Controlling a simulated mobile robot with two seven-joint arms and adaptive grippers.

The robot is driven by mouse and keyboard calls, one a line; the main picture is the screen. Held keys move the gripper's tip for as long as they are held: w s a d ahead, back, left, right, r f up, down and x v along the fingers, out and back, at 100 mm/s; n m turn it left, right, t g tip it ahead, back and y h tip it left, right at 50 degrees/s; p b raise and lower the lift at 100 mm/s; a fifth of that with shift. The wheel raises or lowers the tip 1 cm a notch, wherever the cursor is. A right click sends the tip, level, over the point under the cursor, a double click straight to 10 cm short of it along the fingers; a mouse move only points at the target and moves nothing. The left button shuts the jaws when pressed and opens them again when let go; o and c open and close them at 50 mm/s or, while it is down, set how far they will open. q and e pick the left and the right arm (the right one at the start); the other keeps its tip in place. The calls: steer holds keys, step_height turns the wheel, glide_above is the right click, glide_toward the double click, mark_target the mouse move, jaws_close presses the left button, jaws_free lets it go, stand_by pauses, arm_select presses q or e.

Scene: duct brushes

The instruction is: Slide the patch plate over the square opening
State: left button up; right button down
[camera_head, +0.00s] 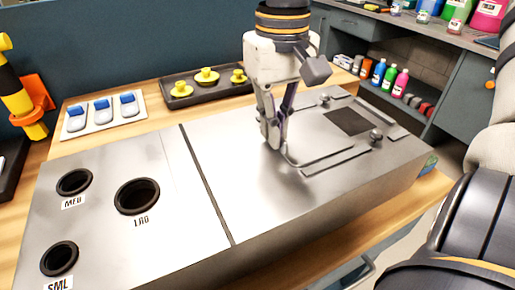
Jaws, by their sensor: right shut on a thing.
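The square opening (347,121) shows as a dark patch in the right part of the metal duct top. The patch plate (312,137) looks like a flat grey sheet to the left of the opening, between low rails. The opening is largely uncovered. My right gripper (273,143) comes down from above, its fingers shut at the left end of the plate. The fingers hide just where they grip it. My left gripper is not in view.
A round knob (376,136) stands near the opening's front right corner, another knob (325,99) behind it. Three labelled round holes, one a large hole (137,196), lie at left. A dark tray (205,86) with yellow knobbed pieces and a white tray (104,114) stand behind.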

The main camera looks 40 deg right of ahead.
mark_target(322, 127)
steer(key=shift+s+d, duration=0.2)
steer(key=shift+d, duration=0.55)
steer(key=shift+s+d, duration=0.15)
steer(key=shift+d, duration=0.55)
steer(key=shift+d, duration=0.15)
steer(key=shift+s+d, duration=0.2)
steer(key=shift+d, duration=0.5)
steer(key=shift+s+d, duration=0.2)
steer(key=shift+d, duration=0.45)
steer(key=shift+s+d, duration=0.15)
steer(key=shift+d, duration=0.6)
steer(key=shift+s+d, duration=0.15)
steer(key=shift+d, duration=0.55)
steer(key=shift+d, duration=0.25)
steer(key=c, duration=1.9)
jaws_free()
